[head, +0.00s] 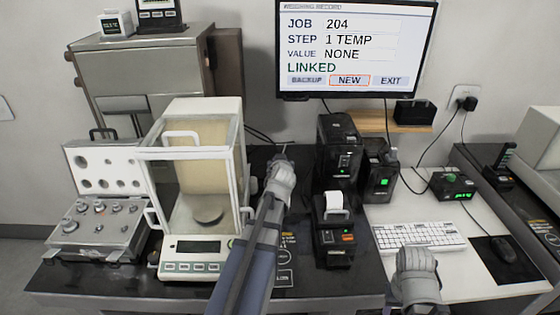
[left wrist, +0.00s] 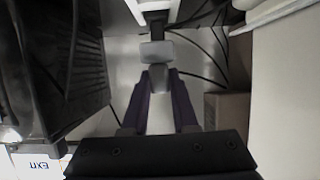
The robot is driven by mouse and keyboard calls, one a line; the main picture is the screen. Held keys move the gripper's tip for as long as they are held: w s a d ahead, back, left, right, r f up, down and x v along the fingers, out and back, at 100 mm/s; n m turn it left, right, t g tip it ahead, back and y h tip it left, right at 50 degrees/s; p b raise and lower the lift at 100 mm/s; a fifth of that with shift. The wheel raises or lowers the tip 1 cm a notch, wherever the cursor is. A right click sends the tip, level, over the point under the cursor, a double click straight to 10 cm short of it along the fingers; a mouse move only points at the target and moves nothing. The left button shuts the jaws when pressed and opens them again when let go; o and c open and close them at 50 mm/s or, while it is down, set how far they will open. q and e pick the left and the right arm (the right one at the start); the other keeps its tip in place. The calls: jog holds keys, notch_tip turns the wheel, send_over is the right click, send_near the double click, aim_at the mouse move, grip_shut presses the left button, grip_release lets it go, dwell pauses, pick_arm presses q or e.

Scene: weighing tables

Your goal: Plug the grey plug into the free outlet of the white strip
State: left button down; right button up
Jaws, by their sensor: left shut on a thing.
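My left gripper (head: 283,160) reaches over the black table between the balance and the black devices. In the left wrist view its two fingers (left wrist: 158,78) are shut on the grey plug (left wrist: 157,52), whose blocky end points toward the top of the picture. Just beyond the plug is a white piece (left wrist: 153,5), likely the white strip, with a dark part below it. The plug's end seems close to that dark part; I cannot tell whether they touch. The outlets do not show clearly. In the head view the strip cannot be made out. My right gripper (head: 418,272) is above the keyboard's front; its fingers are unclear.
A glass-sided balance (head: 200,248) stands left of my left arm. A black printer (head: 333,235) and a taller black device (head: 340,150) stand to its right. Dark cables (left wrist: 200,50) run beside the plug. A keyboard (head: 418,236) lies on the white table.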

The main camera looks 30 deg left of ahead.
pick_arm(q)
jog(key=shift+f+b, duration=2.15)
jog(key=shift+f, duration=0.25)
jog(key=shift+f+b, duration=0.85)
jog(key=c, duration=0.6)
grip_release()
jog(key=shift+r, duration=0.1)
jog(key=p+v, duration=0.3)
jog(key=v, duration=0.5)
jog(key=shift+w, duration=0.1)
